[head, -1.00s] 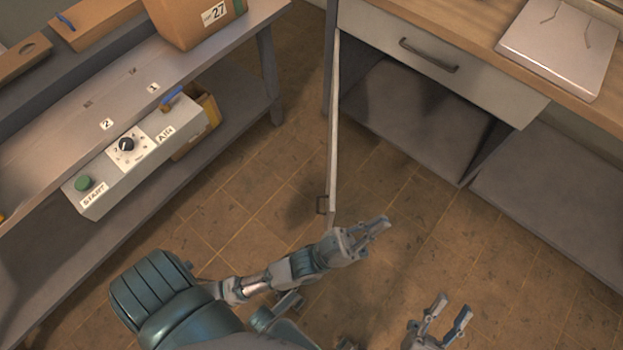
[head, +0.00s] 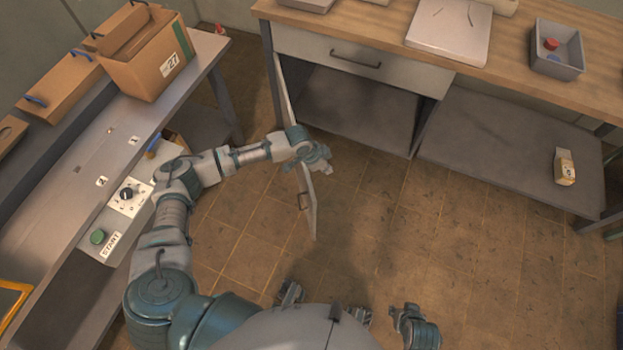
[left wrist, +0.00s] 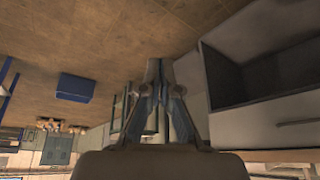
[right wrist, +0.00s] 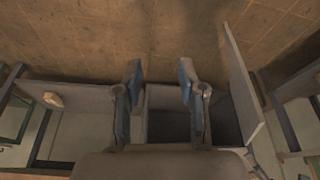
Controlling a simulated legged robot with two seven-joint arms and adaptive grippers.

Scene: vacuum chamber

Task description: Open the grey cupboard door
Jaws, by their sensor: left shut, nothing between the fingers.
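The grey cupboard door (head: 311,208) stands swung wide open, seen nearly edge-on, hinged at the left of the cupboard (head: 358,108). Its dark handle (head: 303,201) is on the face toward the left. My left gripper (head: 322,163) is over the door's upper part, its arm crossing the door's top edge. Its fingers are shut and empty in the left wrist view (left wrist: 158,85); contact with the door cannot be told. My right gripper (head: 416,327) is low in front, away from the door. The right wrist view shows its fingers (right wrist: 160,90) apart and empty, with the door (right wrist: 240,85) at right.
A drawer (head: 345,58) above the opening is shut. An open shelf (head: 500,150) on the right holds a small carton (head: 565,167). The left bench (head: 80,175) carries a cardboard box (head: 145,60) and stands close to my left arm. The middle floor is clear.

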